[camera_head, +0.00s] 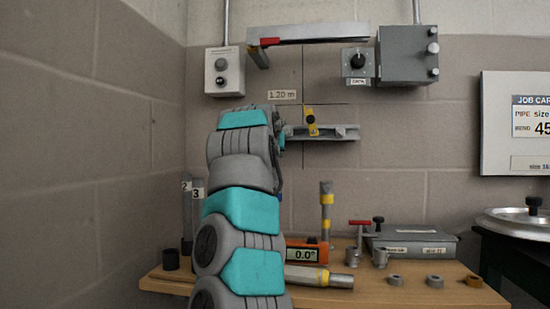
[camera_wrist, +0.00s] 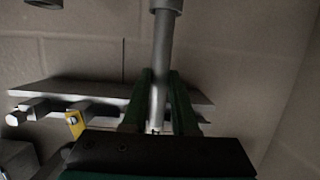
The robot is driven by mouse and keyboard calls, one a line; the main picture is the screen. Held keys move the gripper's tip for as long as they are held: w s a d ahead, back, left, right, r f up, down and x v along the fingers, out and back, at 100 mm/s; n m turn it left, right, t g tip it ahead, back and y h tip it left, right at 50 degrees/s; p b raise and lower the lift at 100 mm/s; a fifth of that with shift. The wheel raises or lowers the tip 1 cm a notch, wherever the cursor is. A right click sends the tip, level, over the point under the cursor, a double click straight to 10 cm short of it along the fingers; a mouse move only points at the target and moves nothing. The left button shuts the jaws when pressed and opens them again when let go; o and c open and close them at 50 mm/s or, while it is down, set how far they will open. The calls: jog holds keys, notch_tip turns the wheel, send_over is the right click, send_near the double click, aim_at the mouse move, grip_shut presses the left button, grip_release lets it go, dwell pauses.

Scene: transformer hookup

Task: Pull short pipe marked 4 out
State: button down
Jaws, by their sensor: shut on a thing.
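In the wrist view my gripper (camera_wrist: 160,82) is closed around a slim grey pipe (camera_wrist: 161,50). The pipe runs up between the two dark green fingers to a wider grey collar (camera_wrist: 166,5) at the top edge. No number shows on this pipe, so I cannot tell its marking or whether it is still seated in anything. In the head view my arm hides the gripper and the held pipe. Grey pipes marked 2 (camera_head: 187,210) and 3 (camera_head: 198,205) stand upright at the left of the bench.
A wall bracket (camera_head: 335,133) with a yellow piece (camera_head: 311,121) is beside my arm. The wooden bench (camera_head: 455,295) holds an upright yellow-banded pipe (camera_head: 326,212), a lying pipe (camera_head: 340,281), an orange angle display (camera_head: 303,254), a grey case (camera_head: 415,243) and small rings.

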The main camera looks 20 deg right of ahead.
jog(key=shift+r+p, duration=0.6)
jog(key=shift+r, duration=0.15)
jog(key=c, duration=0.6)
grip_release()
jog(key=shift+s+f, duration=0.1)
jog(key=shift+s+a+f+b, duration=0.1)
jog(key=shift+s+a+b, duration=0.2)
jog(key=shift+b, duration=0.25)
jog(key=s+a+b, duration=0.2)
jog(key=s, duration=0.1)
jog(key=shift+s+a, duration=0.1)
jog(key=shift+s, duration=0.1)
